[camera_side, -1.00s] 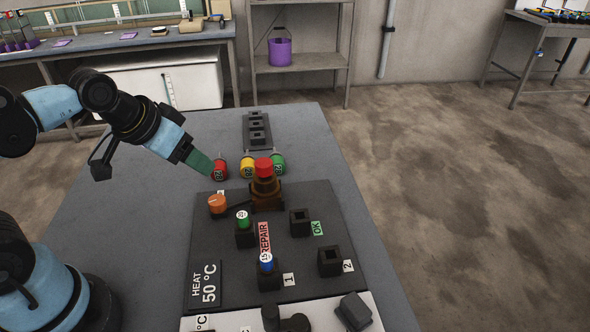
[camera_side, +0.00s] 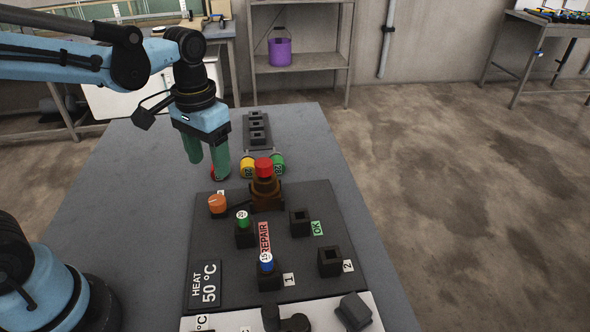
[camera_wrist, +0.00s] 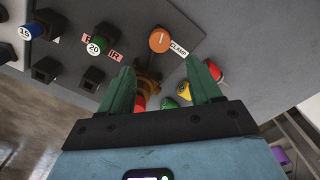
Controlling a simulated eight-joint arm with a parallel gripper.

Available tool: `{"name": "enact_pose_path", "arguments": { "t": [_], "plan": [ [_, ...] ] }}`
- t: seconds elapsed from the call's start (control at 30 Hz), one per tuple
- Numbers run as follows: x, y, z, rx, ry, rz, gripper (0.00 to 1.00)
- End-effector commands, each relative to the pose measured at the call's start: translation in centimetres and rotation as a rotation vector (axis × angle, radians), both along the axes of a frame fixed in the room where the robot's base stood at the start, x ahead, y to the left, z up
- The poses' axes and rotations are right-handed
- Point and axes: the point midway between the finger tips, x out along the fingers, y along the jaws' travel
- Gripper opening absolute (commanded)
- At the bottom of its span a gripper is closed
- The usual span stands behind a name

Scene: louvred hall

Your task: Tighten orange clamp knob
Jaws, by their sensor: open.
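The orange clamp knob (camera_side: 217,204) sits at the back left of the dark panel, with a pale mark on its top. In the wrist view the knob (camera_wrist: 160,40) lies ahead of the fingers, beside a CLAMP label (camera_wrist: 179,48). My gripper (camera_side: 207,172) has green fingers pointing down, behind the knob and apart from it. In the wrist view its two fingers (camera_wrist: 163,82) stand apart with nothing held between them. In the side view the fingers partly hide a red cylinder. A red-topped brown fixture (camera_side: 265,185) stands right of the knob.
Yellow (camera_side: 247,167) and green (camera_side: 278,163) cylinders lie behind the panel. A green-topped piece (camera_side: 243,219) and a blue-topped piece (camera_side: 266,262) stand in black sockets on the panel. A black rack (camera_side: 256,130) stands farther back. The table's left side (camera_side: 140,220) is clear.

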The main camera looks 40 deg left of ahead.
Motion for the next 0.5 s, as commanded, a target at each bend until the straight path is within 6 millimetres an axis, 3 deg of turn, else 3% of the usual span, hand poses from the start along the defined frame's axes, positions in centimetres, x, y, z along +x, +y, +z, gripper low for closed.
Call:
{"name": "enact_pose_path", "arguments": {
  "t": [0.5],
  "plan": [
    [0.0,0.0,-7.1,0.0,-0.002,0.0,0.63]
  ]
}}
